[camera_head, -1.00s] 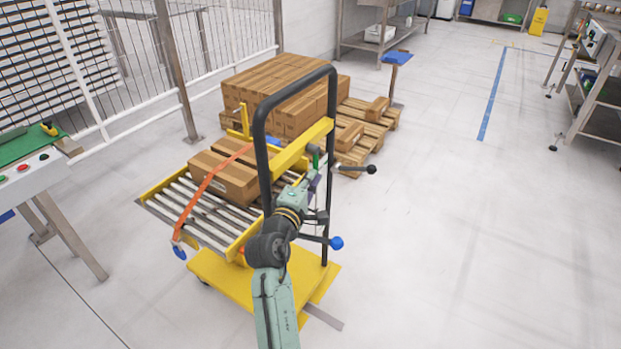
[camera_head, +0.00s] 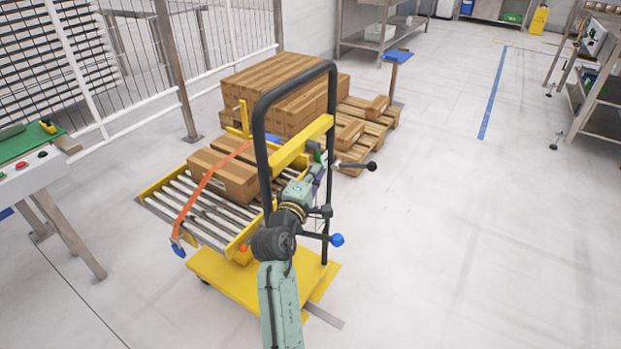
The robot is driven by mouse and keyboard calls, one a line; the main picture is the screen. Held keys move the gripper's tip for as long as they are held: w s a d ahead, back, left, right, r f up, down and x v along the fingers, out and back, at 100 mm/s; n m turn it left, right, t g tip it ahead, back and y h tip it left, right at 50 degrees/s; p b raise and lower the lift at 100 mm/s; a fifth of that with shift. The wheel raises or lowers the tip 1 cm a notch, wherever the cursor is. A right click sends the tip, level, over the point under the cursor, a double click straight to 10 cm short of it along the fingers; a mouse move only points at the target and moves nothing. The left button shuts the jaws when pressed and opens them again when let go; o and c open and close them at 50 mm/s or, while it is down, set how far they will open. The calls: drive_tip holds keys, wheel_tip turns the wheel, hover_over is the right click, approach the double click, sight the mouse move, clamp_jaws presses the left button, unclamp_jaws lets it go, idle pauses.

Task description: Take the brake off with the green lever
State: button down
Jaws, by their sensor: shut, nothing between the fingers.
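A small green piece (camera_head: 317,152), which looks like the green lever, shows at the right end of the yellow crossbar on the cart (camera_head: 230,283). My gripper (camera_head: 319,166) is just below it, at the cart's right upright. The gripper is small and partly hidden by my wrist, and appears shut and empty. I cannot tell whether it touches the green piece. A lever with a black knob (camera_head: 372,166) sticks out to the right of the gripper. A lever with a blue knob (camera_head: 337,240) sticks out lower down.
The cart's black handle frame (camera_head: 258,150) rises beside my arm. Cartons (camera_head: 223,178) lie on its rollers under an orange strap (camera_head: 200,192). A loaded pallet (camera_head: 355,150) stands behind. The floor to the right is clear.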

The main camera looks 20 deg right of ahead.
drive_tip(key=shift+w+d+f+t+h+b, duration=0.1)
drive_tip(key=shift+w+d+t+h+b, duration=0.1)
drive_tip(key=shift+w+d+t+b, duration=0.25)
drive_tip(key=shift+w+d+f+t+h+b, duration=0.1)
drive_tip(key=shift+w+d+h+b, duration=0.15)
drive_tip(key=shift+d, duration=0.35)
drive_tip(key=shift+w, duration=0.1)
